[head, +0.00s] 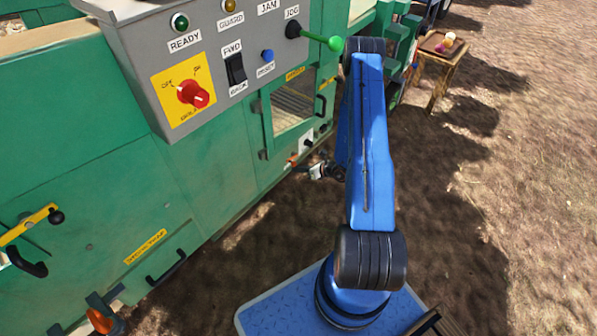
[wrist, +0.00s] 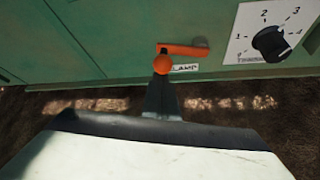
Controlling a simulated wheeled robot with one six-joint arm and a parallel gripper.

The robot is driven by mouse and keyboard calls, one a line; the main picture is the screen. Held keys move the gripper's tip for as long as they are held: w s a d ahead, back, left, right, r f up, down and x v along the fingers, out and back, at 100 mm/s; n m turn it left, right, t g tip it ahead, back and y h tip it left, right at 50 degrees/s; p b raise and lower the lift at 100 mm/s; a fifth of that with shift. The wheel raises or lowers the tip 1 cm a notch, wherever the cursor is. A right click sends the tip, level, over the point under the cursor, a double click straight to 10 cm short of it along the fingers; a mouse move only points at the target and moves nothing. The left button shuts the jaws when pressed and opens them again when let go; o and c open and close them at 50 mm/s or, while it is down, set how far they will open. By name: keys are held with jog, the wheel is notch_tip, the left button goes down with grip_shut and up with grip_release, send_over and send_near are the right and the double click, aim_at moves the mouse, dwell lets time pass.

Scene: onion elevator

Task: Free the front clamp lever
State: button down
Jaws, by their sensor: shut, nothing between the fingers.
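The clamp lever (wrist: 188,50) is orange and mounted low on the green machine wall. In the wrist view its bar lies about level, with a round orange knob (wrist: 162,64) at its left end. A partly covered white label reading "..LAMP" (wrist: 184,67) sits just below it. In the head view the orange lever (head: 293,159) shows small, just left of my gripper (head: 316,171). In the wrist view my shut, empty dark fingers (wrist: 162,82) reach up to just below the knob. I cannot tell whether they touch it.
A black dial (wrist: 270,44) on a white numbered plate is right of the lever. The green machine (head: 120,190) fills the left, with a grey control panel (head: 215,50) overhanging. A small wooden table (head: 440,60) stands at the back right. Bare ground is open on the right.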

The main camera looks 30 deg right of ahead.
aim_at(295, 163)
jog(key=r+m+y, duration=0.2)
jog(key=d+r+m+y, duration=0.1)
jog(key=shift+w+d+r+m+y, duration=0.15)
jog(key=shift+w+m+y, duration=0.1)
jog(key=shift+m+y, duration=0.15)
jog(key=shift+w+d+r+m+y, duration=0.3)
jog(key=shift+d+r+m+y, duration=0.6)
jog(key=shift+m, duration=0.3)
